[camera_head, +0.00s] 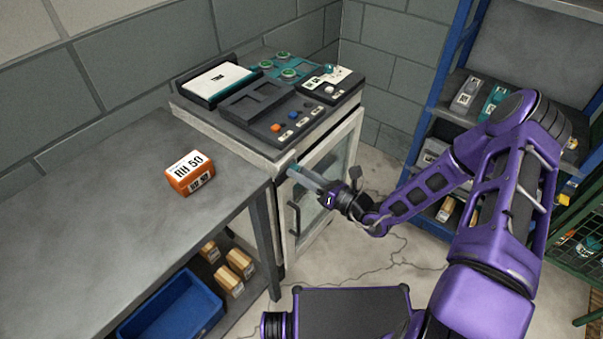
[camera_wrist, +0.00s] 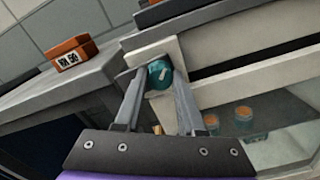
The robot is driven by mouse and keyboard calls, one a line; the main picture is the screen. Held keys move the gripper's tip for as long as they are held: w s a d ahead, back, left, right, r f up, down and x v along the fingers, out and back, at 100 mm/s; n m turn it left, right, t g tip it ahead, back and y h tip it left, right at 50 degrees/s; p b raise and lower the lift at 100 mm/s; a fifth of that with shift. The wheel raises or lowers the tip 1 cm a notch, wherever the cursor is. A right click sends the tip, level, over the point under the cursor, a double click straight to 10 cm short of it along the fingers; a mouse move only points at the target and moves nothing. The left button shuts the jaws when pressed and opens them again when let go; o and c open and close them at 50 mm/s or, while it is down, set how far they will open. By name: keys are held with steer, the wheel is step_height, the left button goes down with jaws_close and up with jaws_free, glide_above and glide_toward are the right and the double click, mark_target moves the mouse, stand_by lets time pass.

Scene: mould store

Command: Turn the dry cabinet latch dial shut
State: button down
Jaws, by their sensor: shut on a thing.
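The dry cabinet (camera_head: 338,145) stands at the right end of the bench, with a pale frame, a glass door and a dark vertical handle (camera_head: 294,219). Its latch dial is a teal round knob, seen in the wrist view (camera_wrist: 159,74) on the upper corner of the pale front frame. My gripper (camera_head: 292,171) reaches the cabinet's upper front corner from the right. In the wrist view my gripper (camera_wrist: 157,86) has its two fingers on either side of the dial, shut on it. In the head view the fingers mostly hide the dial. The cabinet door looks closed against its frame.
An orange box marked RH 50 (camera_head: 190,174) sits on the grey bench (camera_head: 90,215). Control panels (camera_head: 290,110) cover the cabinet top. A blue bin (camera_head: 172,308) and small cartons (camera_head: 240,263) sit under the bench. A blue-framed shelf (camera_head: 440,100) stands at right. Jars (camera_wrist: 243,120) show behind the glass.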

steer(key=shift+n+b, duration=1.15)
steer(key=shift+n, duration=7.25)
steer(key=c, duration=0.5)
jaws_free()
steer(key=shift+s+d, duration=0.1)
